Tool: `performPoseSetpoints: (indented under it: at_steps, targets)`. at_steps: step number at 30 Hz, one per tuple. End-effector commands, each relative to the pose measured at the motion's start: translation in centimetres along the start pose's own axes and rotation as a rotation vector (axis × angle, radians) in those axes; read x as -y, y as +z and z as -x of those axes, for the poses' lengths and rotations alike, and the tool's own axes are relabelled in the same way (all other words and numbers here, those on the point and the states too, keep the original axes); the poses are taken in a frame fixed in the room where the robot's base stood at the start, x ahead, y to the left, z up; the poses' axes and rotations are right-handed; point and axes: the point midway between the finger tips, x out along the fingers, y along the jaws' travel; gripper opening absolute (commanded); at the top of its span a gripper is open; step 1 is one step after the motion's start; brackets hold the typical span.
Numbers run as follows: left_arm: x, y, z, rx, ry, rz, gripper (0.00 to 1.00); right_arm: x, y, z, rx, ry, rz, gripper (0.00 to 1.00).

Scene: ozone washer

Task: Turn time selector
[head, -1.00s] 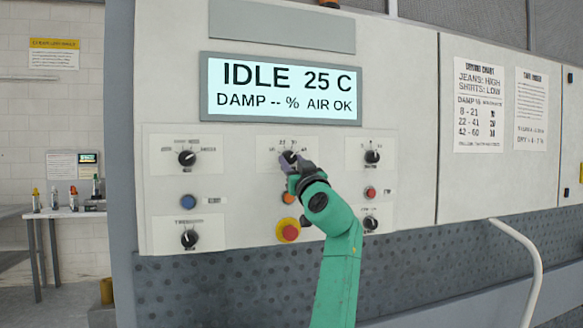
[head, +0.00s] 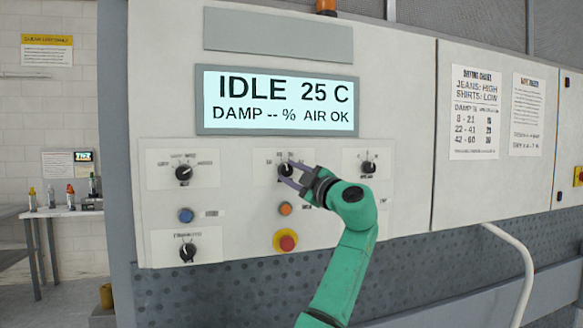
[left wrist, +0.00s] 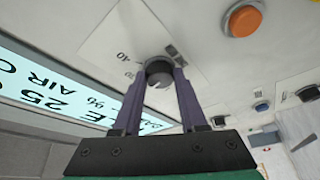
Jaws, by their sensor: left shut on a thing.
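The time selector (head: 284,170) appears to be the black knob at the top middle of the control panel, with a white pointer. In the left wrist view the knob (left wrist: 158,72) sits between the two purple-grey fingers, beside a printed 40. My left gripper (head: 291,173) reaches it from the right in the head view and is shut on its sides. The exact dial position is hard to read, as the fingers cover part of the label. My right gripper is in neither view.
The top-left knob (head: 183,173), top-right knob (head: 368,167) and bottom-left knob (head: 187,252) surround it. Below are an orange button (head: 285,208) and a red-and-yellow emergency button (head: 286,241). A blue button (head: 185,215) is at left. The display (head: 280,102) reads IDLE.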

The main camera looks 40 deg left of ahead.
Motion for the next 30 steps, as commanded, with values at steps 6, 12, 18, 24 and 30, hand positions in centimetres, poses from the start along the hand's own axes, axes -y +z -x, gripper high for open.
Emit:
performPoseSetpoints:
  at_steps: [6,12,18,24,30]
  targets:
    - [-0.26,-0.10,-0.02,0.002,-0.038,0.093,0.00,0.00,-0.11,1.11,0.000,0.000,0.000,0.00]
    - [-0.17,-0.04,0.01,0.003,-0.054,0.132,0.00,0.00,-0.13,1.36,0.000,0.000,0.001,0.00]
    - [-0.10,0.00,0.02,0.003,-0.057,0.140,0.00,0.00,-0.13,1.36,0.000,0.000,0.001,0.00]
    - [-0.08,0.02,0.02,0.003,-0.057,0.139,0.00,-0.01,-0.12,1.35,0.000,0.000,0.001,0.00]
    - [-0.09,0.03,0.02,0.004,-0.057,0.138,0.72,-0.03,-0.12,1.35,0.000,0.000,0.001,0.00]
